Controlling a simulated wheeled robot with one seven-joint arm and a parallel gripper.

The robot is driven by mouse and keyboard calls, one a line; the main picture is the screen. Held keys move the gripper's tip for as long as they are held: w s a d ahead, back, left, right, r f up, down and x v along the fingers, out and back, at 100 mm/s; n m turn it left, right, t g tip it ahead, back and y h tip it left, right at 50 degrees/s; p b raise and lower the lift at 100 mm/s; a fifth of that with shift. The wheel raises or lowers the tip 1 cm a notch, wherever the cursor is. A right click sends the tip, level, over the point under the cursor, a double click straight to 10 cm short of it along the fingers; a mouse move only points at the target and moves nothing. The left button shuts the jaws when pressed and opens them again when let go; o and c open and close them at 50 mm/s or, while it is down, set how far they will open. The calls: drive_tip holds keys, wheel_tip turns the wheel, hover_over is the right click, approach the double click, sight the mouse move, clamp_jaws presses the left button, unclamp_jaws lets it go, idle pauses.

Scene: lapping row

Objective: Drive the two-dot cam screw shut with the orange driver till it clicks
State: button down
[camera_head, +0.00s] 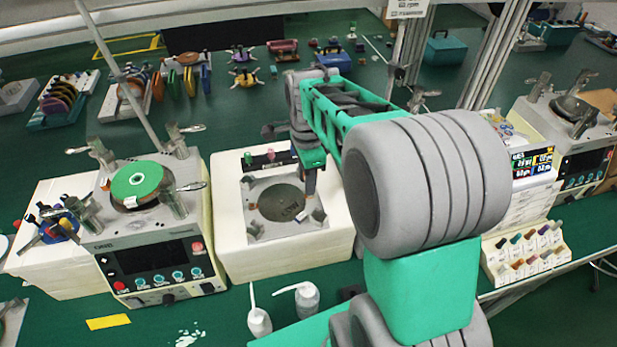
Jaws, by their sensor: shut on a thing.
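My gripper (309,183) is at the end of my green and grey arm, low over the right side of a grey plate (262,190) with a dark round disc (283,203). The plate lies on a white block (285,258). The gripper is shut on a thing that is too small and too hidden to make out. I cannot tell whether it touches the plate. No orange driver shows clearly, and I cannot pick out the two-dot cam screw. Small fittings stand at the plate's corners.
A black rack with small coloured knobs (269,160) stands behind the plate. A lapping machine (160,225) with a green disc is to the left, another (575,125) at the far right. Two white bottles (306,300) stand in front.

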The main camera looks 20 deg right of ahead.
drive_tip(key=shift+m, duration=0.4)
drive_tip(key=shift+r+p, duration=1.55)
drive_tip(key=shift+r, duration=0.7)
